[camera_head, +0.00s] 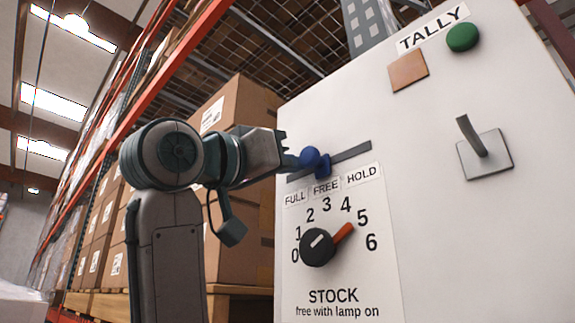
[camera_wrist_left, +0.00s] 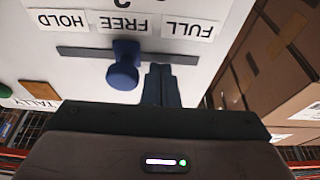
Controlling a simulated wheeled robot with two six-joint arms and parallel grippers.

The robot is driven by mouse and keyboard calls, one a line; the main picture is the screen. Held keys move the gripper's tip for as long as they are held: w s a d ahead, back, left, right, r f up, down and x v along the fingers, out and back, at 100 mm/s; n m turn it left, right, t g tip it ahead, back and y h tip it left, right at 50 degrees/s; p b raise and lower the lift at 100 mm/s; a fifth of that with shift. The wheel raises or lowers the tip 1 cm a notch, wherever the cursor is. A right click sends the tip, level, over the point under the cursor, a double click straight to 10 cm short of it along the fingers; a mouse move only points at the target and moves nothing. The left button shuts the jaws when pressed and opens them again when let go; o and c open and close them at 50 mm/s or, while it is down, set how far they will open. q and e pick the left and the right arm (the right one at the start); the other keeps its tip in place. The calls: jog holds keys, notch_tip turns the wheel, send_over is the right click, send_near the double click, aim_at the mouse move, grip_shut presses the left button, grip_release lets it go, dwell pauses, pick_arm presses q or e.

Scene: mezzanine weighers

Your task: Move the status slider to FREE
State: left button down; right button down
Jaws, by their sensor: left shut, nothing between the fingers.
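The status slider is a blue knob (camera_head: 311,157) on a dark grey track (camera_head: 352,154) on a white panel. In the left wrist view, the slider knob (camera_wrist_left: 123,68) lines up with the FREE label (camera_wrist_left: 124,25), which appears upside down. My left gripper (camera_head: 291,162) is shut and empty, beside the knob on its FULL side. In the left wrist view, the left fingertips (camera_wrist_left: 161,72) are at the track, with a thin gap between them and the knob. My right gripper is not in view.
Below the track is a black STOCK dial (camera_head: 318,248) with a red pointer. A lever switch (camera_head: 485,150), a green button (camera_head: 463,38) and a tan square (camera_head: 408,71) are on the panel. Stacked cartons (camera_head: 240,120) stand behind my left arm.

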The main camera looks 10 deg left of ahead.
pick_arm(q)
jog(key=shift+w+a, duration=0.1)
jog(key=shift+a, duration=0.05)
jog(key=shift+w+a, duration=0.35)
jog(key=shift+a, duration=0.25)
jog(key=s+a+b, duration=0.3)
jog(key=s+a, duration=0.3)
jog(key=s, duration=0.2)
jog(key=shift+b, duration=0.4)
jog(key=shift+w, duration=0.1)
dwell(0.4)
